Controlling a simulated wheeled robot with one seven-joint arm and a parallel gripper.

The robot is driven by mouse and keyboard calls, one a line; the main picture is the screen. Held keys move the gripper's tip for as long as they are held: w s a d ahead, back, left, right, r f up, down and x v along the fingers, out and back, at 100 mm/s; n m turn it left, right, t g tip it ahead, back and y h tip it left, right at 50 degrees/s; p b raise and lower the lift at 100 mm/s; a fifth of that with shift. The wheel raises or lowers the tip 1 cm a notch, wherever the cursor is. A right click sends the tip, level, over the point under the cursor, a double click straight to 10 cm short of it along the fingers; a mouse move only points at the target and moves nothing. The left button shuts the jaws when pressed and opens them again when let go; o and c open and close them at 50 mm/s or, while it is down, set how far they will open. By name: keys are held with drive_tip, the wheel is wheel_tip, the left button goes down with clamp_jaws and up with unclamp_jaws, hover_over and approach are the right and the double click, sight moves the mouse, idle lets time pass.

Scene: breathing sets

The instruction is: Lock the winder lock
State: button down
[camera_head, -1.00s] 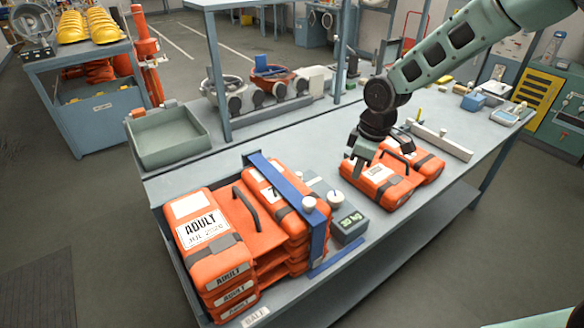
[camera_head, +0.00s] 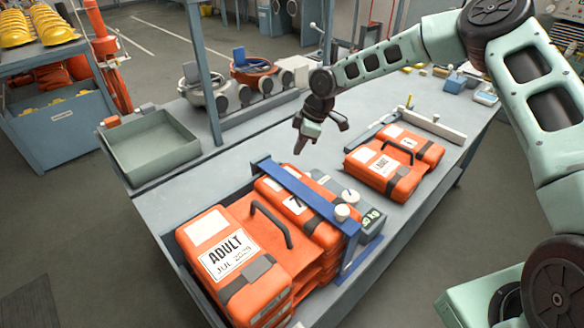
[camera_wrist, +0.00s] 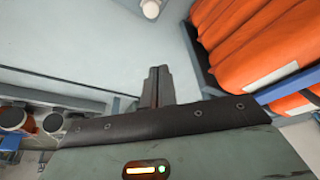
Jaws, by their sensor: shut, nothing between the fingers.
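A blue bar (camera_head: 308,195) lies across a stack of orange packs, one labelled ADULT (camera_head: 228,255). A white round knob (camera_head: 342,212) sits on the bar's near end. Another white knob (camera_head: 350,194) is on the grey box with a green display (camera_head: 372,218), beside the bar. I cannot tell which part is the winder lock. My gripper (camera_head: 314,137) is above the bench, behind the stack and apart from it. Its fingers (camera_wrist: 159,72) are together and empty in the wrist view. A white knob (camera_wrist: 150,8) shows ahead of them; I cannot tell which one it is.
Two orange packs (camera_head: 385,165) lie to the right on the bench, beside a white-grey rail (camera_head: 430,127). A grey-green tray (camera_head: 150,148) stands at the bench's left end. A shelf post (camera_head: 203,75) rises behind. Bench surface between tray and stack is clear.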

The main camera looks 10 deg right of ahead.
drive_tip(key=f+p, duration=0.3)
drive_tip(key=f, duration=0.1)
drive_tip(key=f+p, duration=0.4)
drive_tip(key=f, duration=0.1)
drive_tip(key=shift+a, duration=0.2)
drive_tip(key=shift+s+d+f+p, duration=0.15)
drive_tip(key=shift+d+p, duration=0.35)
drive_tip(key=shift+p, duration=0.05)
drive_tip(key=shift+d, duration=0.1)
